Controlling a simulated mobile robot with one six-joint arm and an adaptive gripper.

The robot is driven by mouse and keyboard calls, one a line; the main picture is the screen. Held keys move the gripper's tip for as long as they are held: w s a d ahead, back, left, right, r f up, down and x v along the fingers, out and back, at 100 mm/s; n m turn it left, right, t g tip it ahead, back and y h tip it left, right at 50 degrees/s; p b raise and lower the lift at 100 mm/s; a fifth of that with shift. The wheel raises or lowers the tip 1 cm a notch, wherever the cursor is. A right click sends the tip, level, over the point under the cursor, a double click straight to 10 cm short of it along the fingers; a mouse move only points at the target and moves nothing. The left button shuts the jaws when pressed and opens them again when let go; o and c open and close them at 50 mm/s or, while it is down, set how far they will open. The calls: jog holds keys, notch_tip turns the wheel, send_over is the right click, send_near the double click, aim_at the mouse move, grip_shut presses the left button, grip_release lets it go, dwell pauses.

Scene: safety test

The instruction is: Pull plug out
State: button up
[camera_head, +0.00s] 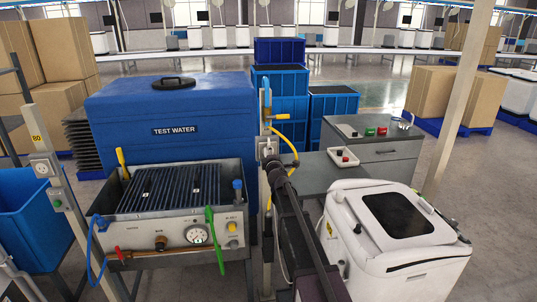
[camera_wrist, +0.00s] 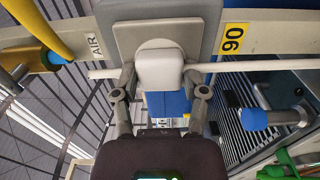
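In the wrist view, a white plug (camera_wrist: 160,70) with rounded corners sits against a pale square plate on a grey housing (camera_wrist: 203,22). My gripper (camera_wrist: 161,76) has one finger on each side of the plug. The fingertips are very near its sides; I cannot tell if they press on it. A white bar or cable (camera_wrist: 255,65) runs sideways past the plug. In the head view, my gripper (camera_head: 271,160) is at a pale upright post (camera_head: 265,105); the plug is hidden there by the arm.
A blue TEST WATER tank (camera_head: 175,108) and a grill-topped panel with a gauge (camera_head: 198,234) stand left of my arm. A white lidded machine (camera_head: 395,235) is close on the right. A grey bench (camera_head: 385,150) with buttons stands behind it. A yellow hose (camera_head: 290,147) hangs by the post.

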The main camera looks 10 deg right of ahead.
grip_shut()
jog(key=shift+s, duration=0.1)
jog(key=shift+s, duration=0.5)
jog(key=shift+s, duration=0.25)
jog(key=shift+s, duration=0.7)
jog(key=shift+s, duration=0.7)
jog(key=shift+s, duration=0.65)
